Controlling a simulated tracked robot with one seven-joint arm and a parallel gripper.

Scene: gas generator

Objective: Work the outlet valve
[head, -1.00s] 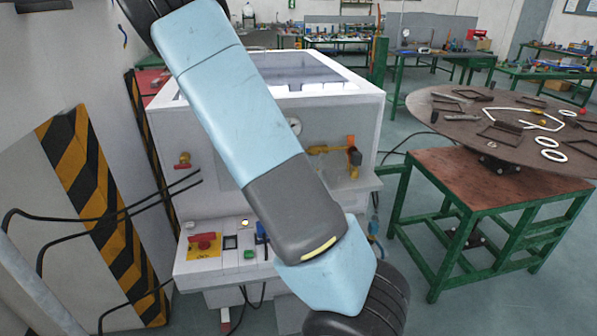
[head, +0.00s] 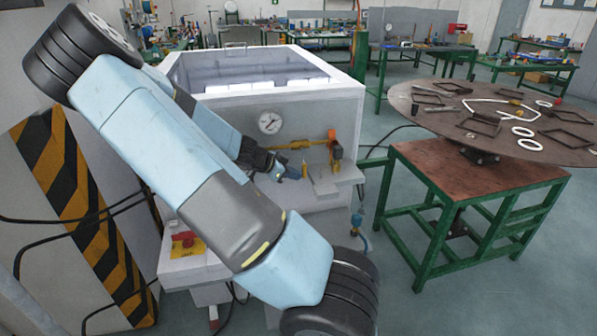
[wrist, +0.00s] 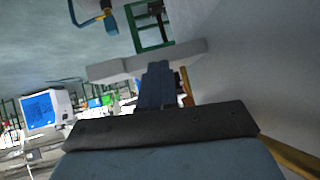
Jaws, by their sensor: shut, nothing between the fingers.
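The white gas generator (head: 345,105) stands in the middle of the head view. On its front are a round gauge (head: 270,123) and a brass pipe (head: 297,145), which ends in a valve with an orange part (head: 336,152) at the right. I take this for the outlet valve. My gripper (head: 295,174) is shut and empty, left of and below the valve, just above the white side ledge (head: 348,176). In the wrist view my closed gripper (wrist: 158,72) points toward a pale ledge (wrist: 105,70); the orange valve part cannot be made out there.
My arm covers the generator's left front. A red switch on a yellow plate (head: 186,244) shows below it. A blue-ended fitting (head: 358,222) hangs under the ledge.

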